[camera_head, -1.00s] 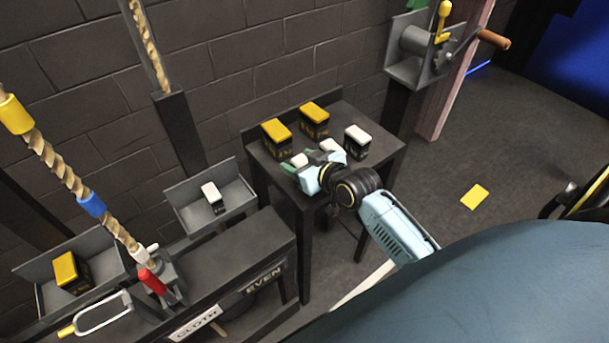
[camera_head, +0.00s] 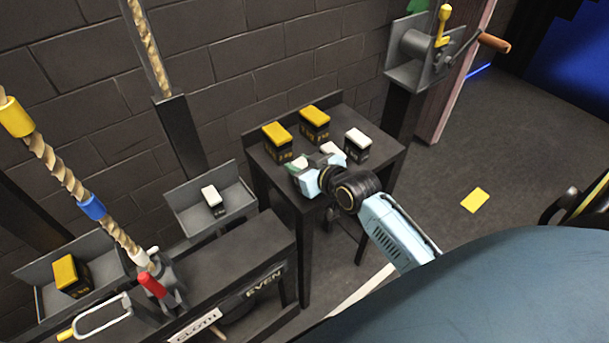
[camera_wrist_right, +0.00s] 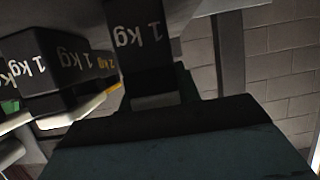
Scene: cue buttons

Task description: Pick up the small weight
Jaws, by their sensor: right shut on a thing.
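My right gripper (camera_head: 318,163) is at the front of the dark table and is shut on a small black weight with a white top (camera_head: 330,149). Its dark side shows in the right wrist view marked "1 kg" (camera_wrist_right: 143,45). The gripper hides most of this weight in the head view. Another white-topped weight (camera_head: 357,146) stands just to the right on the table. Two larger yellow-topped weights (camera_head: 277,141) (camera_head: 314,124) stand behind. My left gripper is not in view.
The dark table (camera_head: 385,138) stands against the brick wall. Left of it, one grey tray (camera_head: 235,196) holds a white-topped weight and another (camera_head: 98,246) holds a yellow-topped one. A winch with a crank (camera_head: 420,50) stands at the upper right.

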